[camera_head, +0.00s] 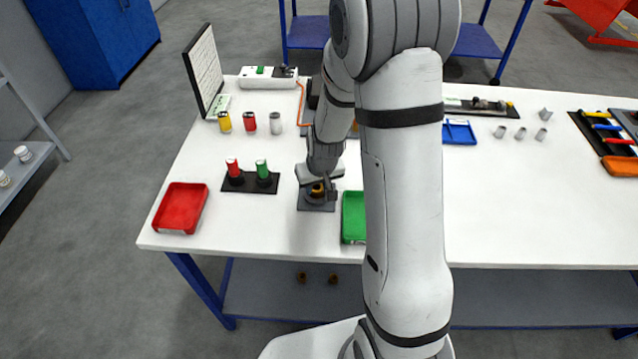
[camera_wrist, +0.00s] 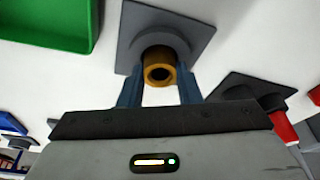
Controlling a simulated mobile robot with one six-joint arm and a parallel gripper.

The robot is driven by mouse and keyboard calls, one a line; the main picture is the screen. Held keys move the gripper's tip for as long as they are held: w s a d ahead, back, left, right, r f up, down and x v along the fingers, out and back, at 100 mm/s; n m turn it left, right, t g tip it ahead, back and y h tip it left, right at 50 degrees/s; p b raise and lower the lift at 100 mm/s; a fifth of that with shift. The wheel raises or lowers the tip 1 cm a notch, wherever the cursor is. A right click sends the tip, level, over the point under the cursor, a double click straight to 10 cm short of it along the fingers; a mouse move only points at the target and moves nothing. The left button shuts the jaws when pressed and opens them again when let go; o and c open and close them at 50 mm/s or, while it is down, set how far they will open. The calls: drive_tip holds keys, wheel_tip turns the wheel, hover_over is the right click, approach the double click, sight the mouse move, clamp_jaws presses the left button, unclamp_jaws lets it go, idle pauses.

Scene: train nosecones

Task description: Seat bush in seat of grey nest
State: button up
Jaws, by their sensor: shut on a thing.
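The bush is a small brown-gold ring with a dark bore; in the wrist view the bush (camera_wrist: 159,68) sits between my two blue-grey fingers. My gripper (camera_wrist: 159,88) is shut on it. The grey nest is a square plate with a round raised seat; the nest (camera_wrist: 190,22) lies right behind the bush in the wrist view. In the head view the nest (camera_head: 317,206) lies on the table under my gripper (camera_head: 318,191), and a bit of the bush (camera_head: 317,188) shows at the seat. I cannot tell how deep the bush is in the seat.
A green tray (camera_head: 353,218) stands close right of the nest. A dark block (camera_head: 249,182) with a red and a green cylinder stands to the left. A red tray (camera_head: 180,208) is at the table's front left. Yellow, red and grey cylinders (camera_head: 249,122) stand behind.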

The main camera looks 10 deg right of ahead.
drive_tip(key=o, duration=1.1)
drive_tip(key=shift+f, duration=0.1)
drive_tip(key=shift+r, duration=0.6)
drive_tip(key=v, duration=1.1)
drive_tip(key=shift+m, duration=0.5)
drive_tip(key=s+r, duration=0.3)
drive_tip(key=s, duration=0.3)
drive_tip(key=s+r, duration=0.3)
drive_tip(key=s, duration=0.3)
drive_tip(key=s+r, duration=0.4)
drive_tip(key=s, duration=0.2)
drive_tip(key=shift+s+d, duration=0.1)
drive_tip(key=shift+s, duration=0.15)
